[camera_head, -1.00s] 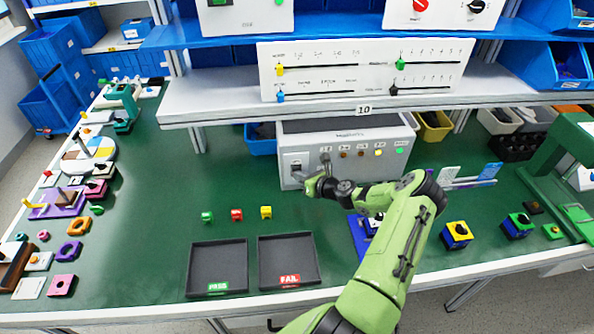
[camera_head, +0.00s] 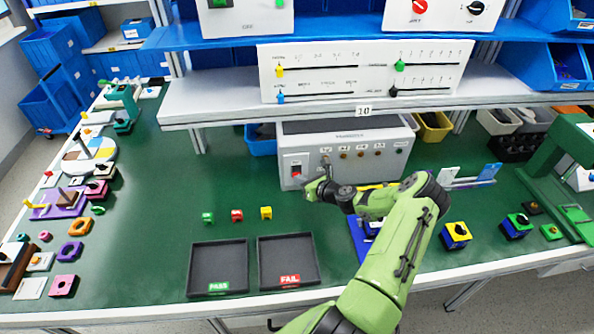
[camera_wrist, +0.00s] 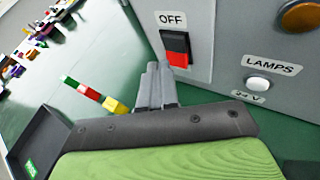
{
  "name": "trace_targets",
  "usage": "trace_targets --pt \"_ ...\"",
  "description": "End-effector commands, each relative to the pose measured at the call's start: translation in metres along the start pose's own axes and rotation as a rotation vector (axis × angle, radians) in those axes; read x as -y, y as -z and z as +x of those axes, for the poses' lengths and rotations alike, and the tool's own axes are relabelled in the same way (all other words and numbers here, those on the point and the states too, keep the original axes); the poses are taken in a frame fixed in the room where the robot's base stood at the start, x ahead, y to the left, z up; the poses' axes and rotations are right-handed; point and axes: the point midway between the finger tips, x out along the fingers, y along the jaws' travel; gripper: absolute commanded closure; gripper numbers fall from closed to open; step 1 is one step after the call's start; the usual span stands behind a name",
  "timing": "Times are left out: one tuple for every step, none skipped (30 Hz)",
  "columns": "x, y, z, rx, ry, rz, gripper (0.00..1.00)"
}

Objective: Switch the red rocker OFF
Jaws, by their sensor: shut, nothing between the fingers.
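The red rocker (camera_head: 296,170) sits on the left of the grey panel box's front. In the wrist view the rocker (camera_wrist: 177,48) is under an "OFF" label, with a black upper part and a red lower part. My gripper (camera_head: 303,183) is just in front of the lower part of the rocker's plate. In the wrist view its grey fingertips (camera_wrist: 157,68) are together and empty, beside the rocker's lower left. They look apart from it, though the exact gap is hard to judge.
The panel box (camera_head: 345,128) has a row of dull round lamps. A white button (camera_wrist: 258,83) marked "LAMPS" is right of the rocker. Green, red and yellow cubes (camera_head: 237,215) and two dark trays (camera_head: 218,242) stand in front.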

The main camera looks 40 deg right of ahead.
Motion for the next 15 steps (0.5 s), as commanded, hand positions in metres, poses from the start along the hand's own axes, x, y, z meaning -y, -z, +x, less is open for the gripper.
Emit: trace_targets --pt "0.0 0.0 0.0 0.0 0.0 0.0 1.0" --pt "0.0 0.001 0.0 0.0 0.0 0.001 1.0" --pt "-0.001 0.002 -0.002 -0.001 0.0 0.002 1.0" --pt "-0.003 0.003 -0.004 -0.001 -0.001 0.002 1.0" --pt "-0.004 0.004 -0.006 -0.001 0.0 0.002 1.0" --pt "-0.006 0.006 -0.009 -0.001 0.0 0.003 1.0" --pt "-0.007 0.008 -0.011 -0.002 0.0 0.003 1.0" --pt "-0.009 0.009 -0.013 -0.002 0.0 0.002 1.0" --pt "-0.012 0.011 -0.016 -0.002 -0.001 0.004 1.0" --pt "-0.013 0.012 -0.018 -0.001 0.0 0.004 1.0" --pt "-0.015 0.014 -0.02 0.0 0.0 0.003 1.0" --pt "-0.017 0.016 -0.023 -0.001 0.0 0.004 1.0" --pt "-0.018 0.018 -0.025 -0.001 0.0 0.003 1.0" --pt "-0.019 0.02 -0.027 -0.002 -0.001 0.003 1.0" --pt "-0.022 0.021 -0.03 -0.002 -0.001 0.003 1.0"
